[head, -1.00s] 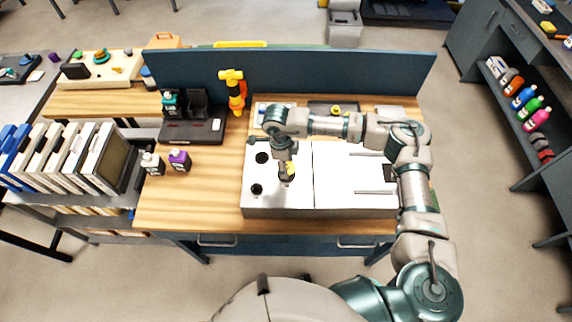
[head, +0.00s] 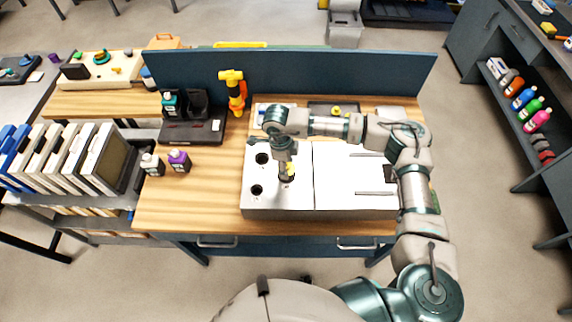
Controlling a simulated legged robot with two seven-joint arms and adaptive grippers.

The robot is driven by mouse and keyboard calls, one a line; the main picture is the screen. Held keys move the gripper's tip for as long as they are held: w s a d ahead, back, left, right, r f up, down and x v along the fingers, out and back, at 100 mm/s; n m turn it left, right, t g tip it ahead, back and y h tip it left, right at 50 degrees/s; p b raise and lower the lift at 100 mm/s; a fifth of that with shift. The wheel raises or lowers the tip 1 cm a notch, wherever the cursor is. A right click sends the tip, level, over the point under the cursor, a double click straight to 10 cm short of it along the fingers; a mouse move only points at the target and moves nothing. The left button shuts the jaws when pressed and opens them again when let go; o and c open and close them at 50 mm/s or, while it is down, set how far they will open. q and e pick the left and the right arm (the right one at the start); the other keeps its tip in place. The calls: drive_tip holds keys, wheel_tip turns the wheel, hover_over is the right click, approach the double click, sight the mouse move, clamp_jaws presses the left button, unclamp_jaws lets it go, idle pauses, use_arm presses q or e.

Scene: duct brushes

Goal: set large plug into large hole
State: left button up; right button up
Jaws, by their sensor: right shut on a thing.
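The white box (head: 278,211) on the bench has two dark round holes in its left part. The larger hole (head: 262,158) is at the back and a smaller hole (head: 257,189) is nearer the front. My right gripper (head: 286,180) points down over the box, to the right of both holes. It is shut on what I take to be the large plug (head: 291,168), of which only a small yellow part shows beside the fingers. The plug's lower end is hidden, and I cannot tell if it touches the box. My left gripper is not in view.
A dark tray with bottles (head: 190,130) and two small bottles (head: 179,161) are to the left.

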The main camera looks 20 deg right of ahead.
drive_tip(key=o, duration=0.5)
drive_tip(key=r+p, duration=0.1)
drive_tip(key=r, duration=0.2)
drive_tip(key=r+p, duration=0.2)
drive_tip(key=r, duration=0.2)
drive_tip(key=a+r+p, duration=0.1)
drive_tip(key=r, duration=0.3)
drive_tip(key=shift+w+a+p, duration=0.1)
drive_tip(key=shift+w+p, duration=0.25)
drive_tip(key=shift+f, duration=0.15)
idle(0.6)
